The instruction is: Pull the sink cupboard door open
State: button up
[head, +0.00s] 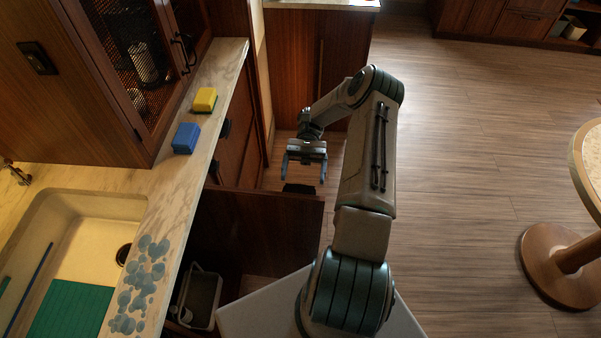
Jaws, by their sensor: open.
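The sink cupboard door (262,232) is dark reddish wood. It stands swung out from the counter front, at roughly a right angle to it. A dark handle (298,188) shows just beyond its top edge, near the free end. My gripper (303,174) is on the far side of the door, above and beyond the handle, with its two fingers apart and nothing between them. I cannot tell whether a finger touches the handle. The door's far face is hidden. The sink (62,215) is set in the counter at the left.
A grey bin (203,298) shows in the open cupboard. A blue sponge (186,138) and a yellow sponge (205,99) lie on the counter (180,195). A round table (590,165) stands at the right. The wooden floor (460,200) between is clear.

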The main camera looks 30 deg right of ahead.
jog(key=s+d+r+p, duration=0.2)
jog(key=s+d+r, duration=0.4)
jog(key=s+d, duration=0.1)
jog(key=shift+s+d+r+p, duration=0.2)
jog(key=shift+s+d+p, duration=0.1)
jog(key=shift+s+d, duration=0.1)
jog(key=shift+w, duration=0.1)
jog(key=w+a+r+n+t+h+b, duration=0.1)
jog(key=a+r+n+t+h+b, duration=0.15)
jog(key=a+r+t+h, duration=0.75)
jog(key=s+a+r+n+t+b, duration=0.1)
jog(key=s+a+r+n+t, duration=0.3)
jog(key=a+r+t, duration=0.4)
jog(key=shift+s+a+r+t, duration=0.2)
jog(key=shift+s+a+t, duration=0.2)
jog(key=shift+s, duration=0.45)
